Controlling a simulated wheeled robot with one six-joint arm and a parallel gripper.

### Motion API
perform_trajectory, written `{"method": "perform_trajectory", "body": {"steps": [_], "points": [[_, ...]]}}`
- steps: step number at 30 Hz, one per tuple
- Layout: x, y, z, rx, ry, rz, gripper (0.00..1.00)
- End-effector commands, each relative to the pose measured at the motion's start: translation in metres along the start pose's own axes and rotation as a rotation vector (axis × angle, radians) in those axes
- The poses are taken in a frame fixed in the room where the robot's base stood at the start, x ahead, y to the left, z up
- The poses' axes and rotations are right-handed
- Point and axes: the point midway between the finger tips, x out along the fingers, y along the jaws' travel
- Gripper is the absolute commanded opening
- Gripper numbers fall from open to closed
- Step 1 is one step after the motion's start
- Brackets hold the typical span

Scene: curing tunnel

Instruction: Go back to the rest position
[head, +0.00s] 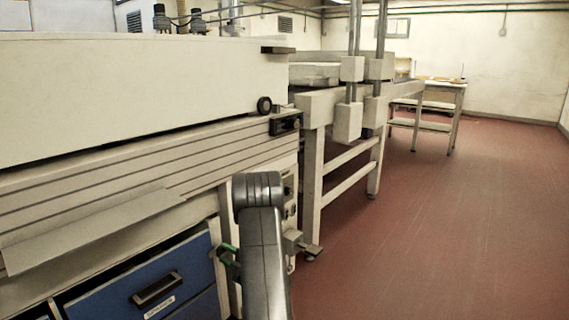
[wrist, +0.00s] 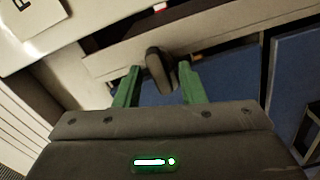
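My gripper (wrist: 158,68) shows in the wrist view with two green fingers spread apart. A dark rounded knob or handle end (wrist: 158,72) appears between the fingertips. A gap shows on its left side; whether the right finger touches it I cannot tell. In the head view my arm rises at the lower middle, in front of the long cream machine. Only a bit of green finger (head: 228,254) shows there, left of my arm, close to the machine's lower front. The rest of the gripper is hidden behind the arm.
The cream machine (head: 130,85) fills the left, with a blue drawer (head: 195,262) below and a black latch (head: 285,124) at its end corner. A cream frame (head: 311,165) and a small table (head: 455,100) stand beyond. The red floor (head: 450,230) on the right is clear.

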Motion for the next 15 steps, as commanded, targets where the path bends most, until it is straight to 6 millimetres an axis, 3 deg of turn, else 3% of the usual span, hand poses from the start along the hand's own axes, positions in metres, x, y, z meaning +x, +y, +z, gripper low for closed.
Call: {"method": "perform_trajectory", "body": {"steps": [15], "points": [[-0.0004, 0.0054, -0.0011, 0.421, -0.001, -0.002, 0.36]]}}
